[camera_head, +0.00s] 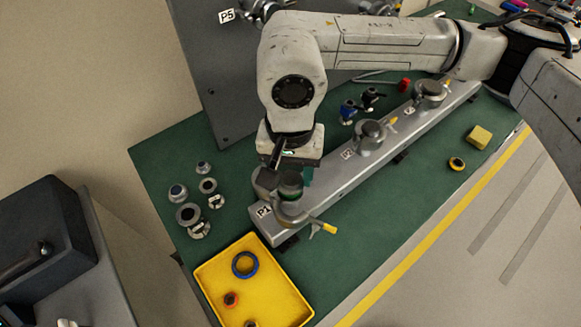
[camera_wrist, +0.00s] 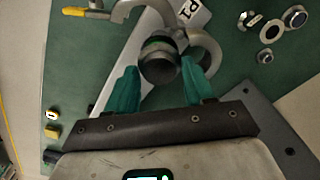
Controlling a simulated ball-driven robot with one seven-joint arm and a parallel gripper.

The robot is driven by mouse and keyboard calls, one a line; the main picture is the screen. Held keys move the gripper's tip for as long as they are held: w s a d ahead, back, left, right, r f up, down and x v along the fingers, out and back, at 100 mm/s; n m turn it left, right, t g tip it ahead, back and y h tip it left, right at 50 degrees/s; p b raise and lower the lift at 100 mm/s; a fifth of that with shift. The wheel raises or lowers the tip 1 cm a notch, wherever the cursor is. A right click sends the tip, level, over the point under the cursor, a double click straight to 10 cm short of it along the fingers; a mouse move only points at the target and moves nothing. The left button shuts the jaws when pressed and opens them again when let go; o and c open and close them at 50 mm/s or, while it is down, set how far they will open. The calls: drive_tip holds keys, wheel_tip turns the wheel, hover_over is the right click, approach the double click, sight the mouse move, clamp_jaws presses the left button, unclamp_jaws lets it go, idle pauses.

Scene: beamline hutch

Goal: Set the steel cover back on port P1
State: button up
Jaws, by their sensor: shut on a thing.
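My gripper (camera_wrist: 160,82) has green fingers on either side of a dark, round-topped steel piece (camera_wrist: 158,66) and is shut on it; it looks like the steel cover. In the head view my gripper (camera_head: 285,172) points down over the near-left end of the grey rail (camera_head: 330,185), by the P1 label (camera_head: 264,211). An open hinged clamp (camera_head: 291,216) with a yellow-tipped handle (camera_head: 325,228) lies around port P1. Its two curved jaws spread apart in the wrist view (camera_wrist: 207,52). The port's top is hidden by the held piece; I cannot tell whether they touch.
A yellow tray (camera_head: 213,277) holds a blue ring (camera_head: 245,264) and small orange pieces. Several metal fittings (camera_head: 190,213) stand left of the rail. Clamped ports P2 (camera_head: 370,132) and another (camera_head: 429,92) sit farther along.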

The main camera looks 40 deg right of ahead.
drive_tip(key=shift+f+b, duration=0.55)
drive_tip(key=shift+b, duration=0.15)
idle(0.4)
drive_tip(key=o, duration=1.1)
wheel_tip(320, 180, up, 11)
drive_tip(key=shift+f+b, duration=0.1)
drive_tip(key=shift+b, duration=1)
